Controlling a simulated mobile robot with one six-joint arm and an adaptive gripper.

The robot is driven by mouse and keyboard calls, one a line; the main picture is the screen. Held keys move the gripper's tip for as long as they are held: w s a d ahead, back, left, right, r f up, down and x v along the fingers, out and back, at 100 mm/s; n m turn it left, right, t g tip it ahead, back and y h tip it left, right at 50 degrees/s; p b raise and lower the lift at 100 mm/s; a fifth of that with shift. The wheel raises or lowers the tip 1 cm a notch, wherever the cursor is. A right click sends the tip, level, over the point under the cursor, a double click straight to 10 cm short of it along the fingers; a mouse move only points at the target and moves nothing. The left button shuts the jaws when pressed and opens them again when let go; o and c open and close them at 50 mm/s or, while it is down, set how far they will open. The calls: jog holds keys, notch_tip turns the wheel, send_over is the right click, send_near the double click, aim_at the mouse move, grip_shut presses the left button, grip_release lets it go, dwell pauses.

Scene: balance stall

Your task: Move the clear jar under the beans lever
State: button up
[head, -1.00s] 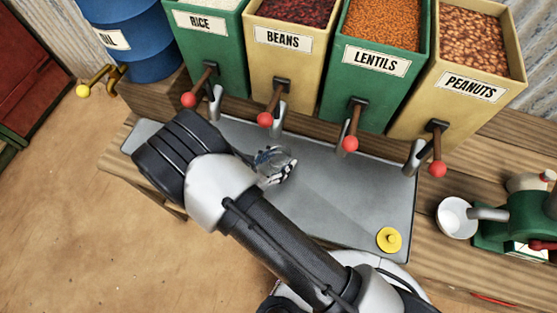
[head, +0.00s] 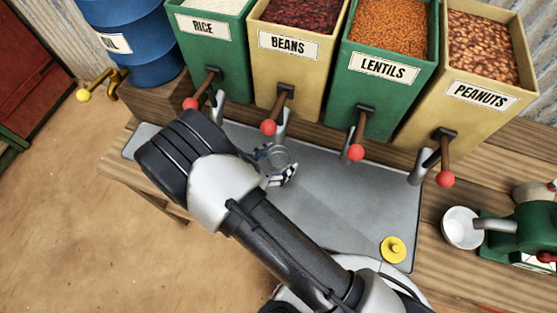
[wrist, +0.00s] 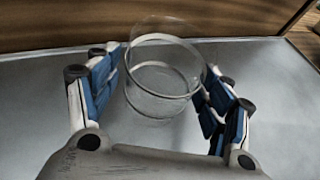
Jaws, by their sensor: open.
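The clear jar (head: 273,157) stands upright on the grey metal tray, in front of the beans spout (head: 281,128) in the head view. The beans lever (head: 268,128) with its red ball is close by; I cannot tell whether the jar is exactly below it. My gripper (head: 276,170) is around the jar. In the wrist view the jar (wrist: 158,92) is between the blue-padded fingers of my gripper (wrist: 162,85), which are open, with a gap on the left and the right finger very near the glass. My arm hides part of the tray.
The rice (head: 213,50), lentils (head: 383,70) and peanuts (head: 470,95) bins stand beside the beans bin (head: 290,45), each with a lever. A yellow lid (head: 393,249) lies on the tray (head: 350,205). A green grinder (head: 505,235) with a white bowl is at right.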

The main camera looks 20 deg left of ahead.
aim_at(271, 165)
jog(key=shift+a, duration=0.1)
jog(key=shift+s+a+r, duration=0.1)
jog(key=shift+s, duration=0.15)
jog(key=v, duration=0.7)
jog(key=shift+s+r, duration=0.1)
jog(key=shift+s, duration=0.3)
jog(key=shift+r, duration=0.1)
